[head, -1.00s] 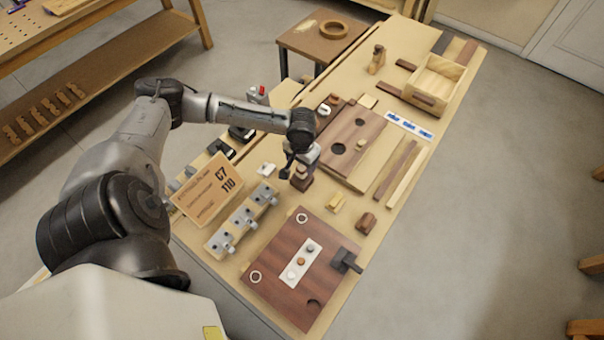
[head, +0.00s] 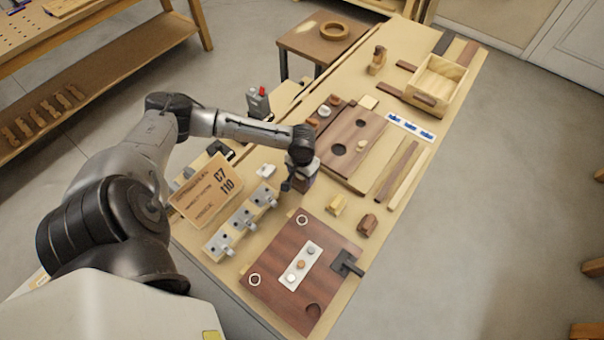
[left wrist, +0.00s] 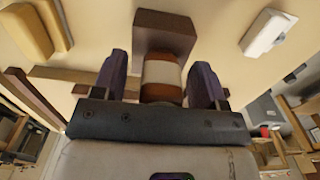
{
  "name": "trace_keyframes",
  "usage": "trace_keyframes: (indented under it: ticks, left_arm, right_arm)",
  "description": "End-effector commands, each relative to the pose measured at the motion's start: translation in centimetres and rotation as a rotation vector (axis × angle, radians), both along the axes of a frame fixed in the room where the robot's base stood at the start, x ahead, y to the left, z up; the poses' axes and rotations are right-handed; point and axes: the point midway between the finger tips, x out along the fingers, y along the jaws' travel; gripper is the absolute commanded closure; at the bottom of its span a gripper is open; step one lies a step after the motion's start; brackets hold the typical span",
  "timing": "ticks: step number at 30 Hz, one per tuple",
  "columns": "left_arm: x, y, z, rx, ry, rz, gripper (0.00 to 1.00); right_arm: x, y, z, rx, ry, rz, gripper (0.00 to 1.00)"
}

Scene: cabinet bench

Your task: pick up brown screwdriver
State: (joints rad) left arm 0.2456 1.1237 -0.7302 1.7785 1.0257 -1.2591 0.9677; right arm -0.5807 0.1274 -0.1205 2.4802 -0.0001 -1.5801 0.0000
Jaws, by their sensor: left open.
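My left gripper (head: 295,183) is low over the middle of the bench, pointing down. In the left wrist view its two dark fingers (left wrist: 162,82) stand apart. Between them is a rounded brown handle with a white band (left wrist: 162,76), which looks like the brown screwdriver. A dark brown block (left wrist: 165,32) sits just beyond it; I cannot tell whether they are joined. In the head view the arm and gripper hide most of the handle. My right gripper is not in view.
A yellow block (head: 336,206) and a brown block (head: 367,224) lie close by on the bench. A white piece (head: 266,171), a row of grey clamps (head: 241,222) and a labelled card (head: 207,190) are to the left. A dark wooden panel (head: 280,262) lies in front.

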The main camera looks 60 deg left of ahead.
Motion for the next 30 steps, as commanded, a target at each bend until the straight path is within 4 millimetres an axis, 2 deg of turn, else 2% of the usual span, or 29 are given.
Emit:
trace_keyframes:
  ticks: [2, 15, 23, 30]
  left_arm:
    - [0.0, 0.0, 0.0, 0.000, 0.000, 0.000, 0.40]
    - [0.0, 0.0, 0.0, 0.000, 0.000, 0.000, 0.81]
    - [0.0, 0.0, 0.2, 0.000, -0.001, 0.000, 0.81]
    - [0.1, 0.1, 2.0, 0.001, -0.003, 0.001, 0.81]
  right_arm:
    - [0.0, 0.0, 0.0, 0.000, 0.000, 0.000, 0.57]
    - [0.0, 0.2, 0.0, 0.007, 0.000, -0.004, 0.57]
    - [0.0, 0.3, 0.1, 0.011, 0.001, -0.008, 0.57]
    - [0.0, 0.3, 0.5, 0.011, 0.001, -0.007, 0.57]
